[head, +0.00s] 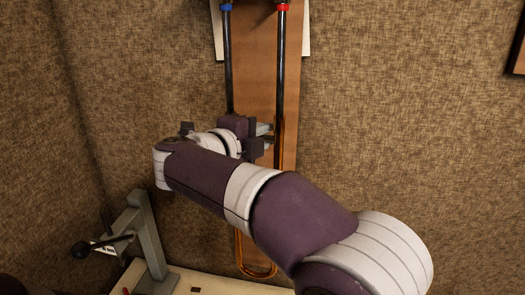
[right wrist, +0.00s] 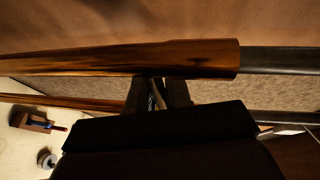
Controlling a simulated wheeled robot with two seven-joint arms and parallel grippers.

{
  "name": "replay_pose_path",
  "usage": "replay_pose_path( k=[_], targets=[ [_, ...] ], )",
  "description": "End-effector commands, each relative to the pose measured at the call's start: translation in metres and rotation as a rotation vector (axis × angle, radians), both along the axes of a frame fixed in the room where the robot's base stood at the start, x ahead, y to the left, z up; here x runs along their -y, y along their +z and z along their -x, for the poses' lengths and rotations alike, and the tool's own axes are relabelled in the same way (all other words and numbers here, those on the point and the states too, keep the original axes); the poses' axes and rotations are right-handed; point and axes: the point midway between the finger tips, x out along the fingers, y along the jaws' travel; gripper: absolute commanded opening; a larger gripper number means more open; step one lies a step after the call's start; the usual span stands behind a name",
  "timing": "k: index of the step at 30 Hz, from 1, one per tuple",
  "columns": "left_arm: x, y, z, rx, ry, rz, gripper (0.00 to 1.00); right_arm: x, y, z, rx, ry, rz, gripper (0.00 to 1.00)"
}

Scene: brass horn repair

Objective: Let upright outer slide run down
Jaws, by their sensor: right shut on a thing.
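The brass outer slide (head: 256,274) hangs upright, its U-shaped bow low down near the bench. One brass leg shows its upper end over a dark inner tube (head: 281,70); a second dark tube (head: 228,62) stands parallel to its left. My right gripper (head: 264,136) is at the slide's upper part, with its arm covering much of the legs. In the right wrist view the brass leg (right wrist: 130,58) ends around the grey inner tube (right wrist: 280,60). The gripper fingers (right wrist: 160,92) are shut on the slide between its legs; the exact contact is partly hidden. My left gripper is out of view.
A wooden backboard (head: 254,60) stands behind the tubes, with a blue collar (head: 226,7) and a red collar (head: 282,7) at the top. A grey stand (head: 148,240) with a black-knobbed lever is at left on the pale bench (head: 215,287). Free wall space lies right.

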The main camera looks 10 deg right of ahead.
Motion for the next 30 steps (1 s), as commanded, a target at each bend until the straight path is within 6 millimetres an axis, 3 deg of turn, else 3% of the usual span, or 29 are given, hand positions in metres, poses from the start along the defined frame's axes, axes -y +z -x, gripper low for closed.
replay_pose_path(
  k=[1,3,12,19,30],
  targets=[
    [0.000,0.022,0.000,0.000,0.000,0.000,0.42,0.000,0.029,0.000,0.003,0.000,-0.001,0.00],
    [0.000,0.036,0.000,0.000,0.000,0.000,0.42,0.000,0.050,0.000,0.003,0.000,-0.001,0.00],
    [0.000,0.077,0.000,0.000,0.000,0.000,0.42,0.000,0.113,0.000,0.001,0.000,-0.001,0.00],
    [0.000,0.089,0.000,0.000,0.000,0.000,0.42,0.000,0.133,0.000,0.002,0.000,-0.001,0.00],
    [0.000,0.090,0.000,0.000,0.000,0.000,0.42,0.000,0.134,0.000,0.001,0.000,0.000,0.00]
  ],
)
